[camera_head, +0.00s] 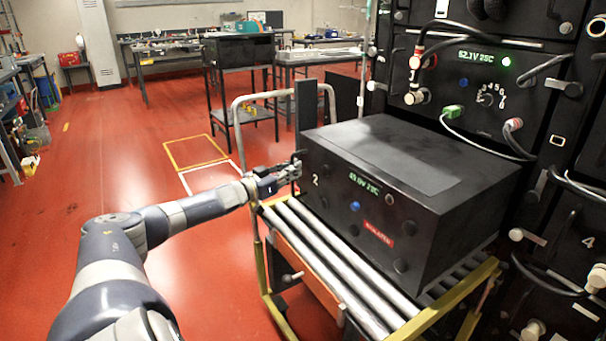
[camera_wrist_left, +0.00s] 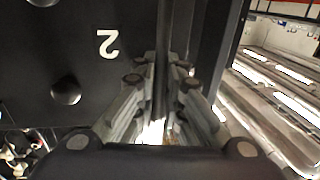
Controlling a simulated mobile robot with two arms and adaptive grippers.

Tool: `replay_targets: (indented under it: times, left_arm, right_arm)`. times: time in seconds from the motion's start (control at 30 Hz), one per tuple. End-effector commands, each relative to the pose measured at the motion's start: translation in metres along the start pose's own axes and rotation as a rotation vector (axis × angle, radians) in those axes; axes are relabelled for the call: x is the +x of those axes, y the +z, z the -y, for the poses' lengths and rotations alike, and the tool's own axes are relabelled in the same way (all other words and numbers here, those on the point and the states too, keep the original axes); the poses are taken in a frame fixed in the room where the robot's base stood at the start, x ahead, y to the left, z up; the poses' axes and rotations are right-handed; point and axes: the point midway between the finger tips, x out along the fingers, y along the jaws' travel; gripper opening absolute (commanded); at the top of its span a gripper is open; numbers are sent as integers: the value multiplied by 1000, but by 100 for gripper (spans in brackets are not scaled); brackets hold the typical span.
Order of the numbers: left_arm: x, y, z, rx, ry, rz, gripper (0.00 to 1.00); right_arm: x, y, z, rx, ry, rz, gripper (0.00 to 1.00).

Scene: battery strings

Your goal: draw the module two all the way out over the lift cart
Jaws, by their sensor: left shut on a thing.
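Module two (camera_head: 410,175), a black box with a white 2, a green display and a red label on its face, sits on the rollers of the lift cart (camera_head: 345,285). Its front face also shows in the left wrist view (camera_wrist_left: 75,50). Its far right end is close to the rack, and I cannot tell whether any of it is still inside. My left gripper (camera_head: 290,174) is shut at the left edge of the module's face, beside the 2. In the left wrist view the fingers (camera_wrist_left: 161,90) close on a thin dark upright part there. My right gripper is not in view.
The battery rack (camera_head: 545,110) stands at the right with cables and several other modules. A dark table (camera_head: 240,55) and benches stand at the back. The red floor (camera_head: 90,150) at the left is mostly clear, with yellow and white floor markings.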

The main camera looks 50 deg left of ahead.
Motion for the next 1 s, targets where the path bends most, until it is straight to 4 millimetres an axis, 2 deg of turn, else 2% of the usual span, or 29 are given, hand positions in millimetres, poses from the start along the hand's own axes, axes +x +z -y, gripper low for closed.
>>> replay_targets:
  times: [0.3,0.33,0.4,0.43,0.8,1.0]
  left_arm:
    - [-1,3,-1,-2,5,2,0]
    - [-1,3,-1,-2,5,2,11]
    - [-1,3,-1,-2,5,3,27]
    - [-1,3,-1,-2,5,3,29]
    - [-1,2,-1,-1,3,2,29]
    - [-8,4,0,-1,3,4,29]
  right_arm:
    - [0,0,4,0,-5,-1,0]
    - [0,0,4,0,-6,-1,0]
    - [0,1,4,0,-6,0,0]
    - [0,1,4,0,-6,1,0]
    - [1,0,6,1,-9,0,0]
    - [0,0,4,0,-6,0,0]
